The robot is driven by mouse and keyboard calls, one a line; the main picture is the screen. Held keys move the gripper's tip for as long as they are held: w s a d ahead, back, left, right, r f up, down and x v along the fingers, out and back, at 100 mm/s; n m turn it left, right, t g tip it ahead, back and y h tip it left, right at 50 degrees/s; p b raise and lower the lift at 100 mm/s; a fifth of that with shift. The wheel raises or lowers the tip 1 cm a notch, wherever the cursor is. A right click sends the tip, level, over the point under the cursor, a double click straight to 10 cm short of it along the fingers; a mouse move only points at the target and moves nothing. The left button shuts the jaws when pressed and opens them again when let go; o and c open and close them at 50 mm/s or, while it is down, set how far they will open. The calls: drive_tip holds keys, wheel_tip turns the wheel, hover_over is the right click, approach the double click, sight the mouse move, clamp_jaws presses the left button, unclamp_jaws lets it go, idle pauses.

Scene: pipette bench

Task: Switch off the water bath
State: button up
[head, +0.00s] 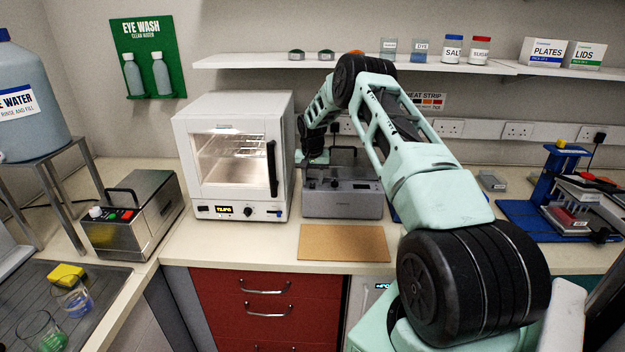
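A steel box with a black lid handle (140,212) stands on the bench at the left, beside the sink; it looks like the water bath, though no label is readable.
A white oven (238,205) with a glass door stands between the steel box and my gripper. A brown board (343,243) lies in front of the grey device. A sink drainer (105,285) with beakers and a yellow sponge is at lower left. A shelf (440,67) runs above.

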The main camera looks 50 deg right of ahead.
wheel_tip(320, 180, up, 17)
drive_tip(key=s+a+b, duration=0.1)
drive_tip(key=b, duration=0.5)
drive_tip(key=shift+s+a, duration=0.25)
drive_tip(key=shift+a, duration=0.15)
